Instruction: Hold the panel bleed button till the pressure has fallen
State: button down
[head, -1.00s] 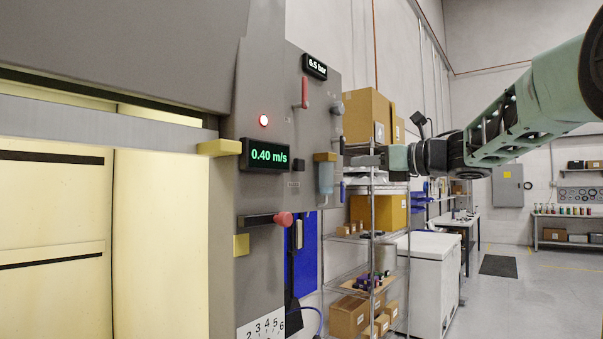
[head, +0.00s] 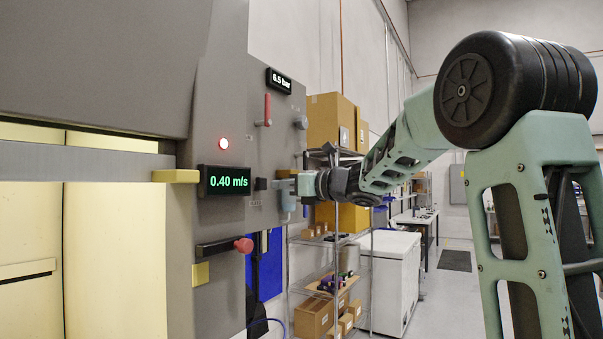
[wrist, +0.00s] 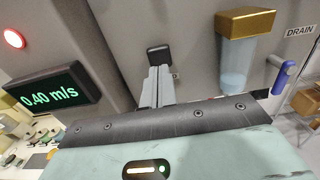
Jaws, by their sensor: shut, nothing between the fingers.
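The grey panel (head: 225,115) fills the left-centre of the head view. Its pressure readout (head: 281,82) shows 6.5 bar. A small black square button (head: 261,184) sits right of the green 0.40 m/s display (head: 226,181); I take it as the bleed button, but its label is too small to read. My gripper (head: 274,184) is shut and empty, with its tips at the button. In the wrist view the closed fingertips (wrist: 158,72) point at the black button (wrist: 159,54) and overlap its lower edge. I cannot tell whether they touch or press it.
A clear bowl with a brass top (wrist: 245,24) and a blue-handled drain valve (wrist: 284,74) stand right of the fingers. A red lever (head: 267,109), a lit red lamp (head: 224,143) and a red knob (head: 243,245) are on the panel. Shelving with boxes (head: 331,120) stands behind.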

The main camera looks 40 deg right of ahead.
aim_at(262, 183)
jog(key=shift+p+x, duration=0.6)
jog(key=shift+x, duration=0.75)
jog(key=shift+w+a+f+b, duration=0.25)
jog(key=shift+w+b, duration=0.25)
jog(key=shift+b, duration=0.35)
jog(key=shift+w+a+r+b, duration=0.1)
jog(key=shift+w+r+b, duration=0.1)
jog(key=shift+w+b, duration=0.25)
jog(key=shift+s+r, duration=0.1)
jog(key=shift+r, duration=0.1)
jog(key=shift+a+r, duration=0.1)
jog(key=shift+a, duration=0.15)
dwell(1.1)
